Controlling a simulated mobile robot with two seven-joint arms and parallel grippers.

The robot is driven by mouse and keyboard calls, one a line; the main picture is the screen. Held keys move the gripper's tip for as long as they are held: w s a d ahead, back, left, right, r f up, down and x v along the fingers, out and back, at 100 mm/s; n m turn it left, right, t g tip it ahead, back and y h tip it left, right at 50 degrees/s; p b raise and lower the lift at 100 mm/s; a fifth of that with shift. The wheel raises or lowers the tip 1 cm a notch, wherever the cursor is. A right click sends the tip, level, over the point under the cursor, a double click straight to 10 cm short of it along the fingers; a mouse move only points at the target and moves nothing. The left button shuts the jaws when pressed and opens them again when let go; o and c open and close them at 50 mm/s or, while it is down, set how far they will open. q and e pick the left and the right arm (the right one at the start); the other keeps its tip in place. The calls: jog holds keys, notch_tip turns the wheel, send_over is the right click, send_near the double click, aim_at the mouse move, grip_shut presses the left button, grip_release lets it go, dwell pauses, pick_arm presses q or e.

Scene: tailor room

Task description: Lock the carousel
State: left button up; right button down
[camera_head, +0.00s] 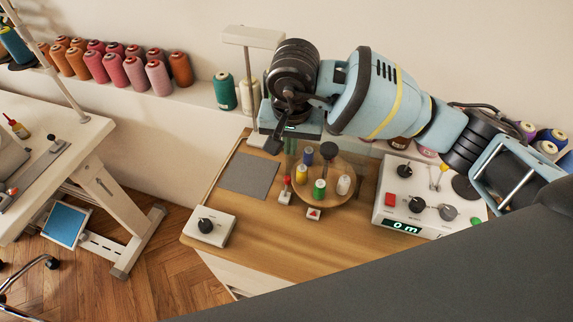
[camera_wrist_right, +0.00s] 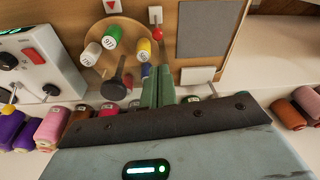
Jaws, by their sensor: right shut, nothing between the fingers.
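The carousel (camera_head: 340,168) is a round wooden disc on the table, carrying yellow, blue, green and white spools and a dark knobbed post. It also shows in the right wrist view (camera_wrist_right: 97,75). Beside its left edge stands a small lever with a red knob (camera_head: 287,180) on a white base (camera_head: 284,198). In the wrist view a red ball (camera_wrist_right: 146,70) shows near my fingertips. My right gripper (camera_head: 291,147) is above the table's back part, behind the lever, shut and empty. Its fingers (camera_wrist_right: 161,78) lie together in the wrist view; contact with the ball cannot be told. My left gripper is out of view.
A white box with a red triangle (camera_head: 314,214) sits in front of the carousel. A control box (camera_head: 405,215) with knobs and display stands right. A grey mat (camera_head: 248,175) and a knob box (camera_head: 209,226) are left. Thread cones (camera_head: 158,77) line the back shelf.

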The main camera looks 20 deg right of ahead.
aim_at(288, 168)
jog(key=f, duration=0.3)
jog(key=w+f, duration=0.1)
jog(key=f, duration=0.6)
jog(key=shift+w, duration=0.3)
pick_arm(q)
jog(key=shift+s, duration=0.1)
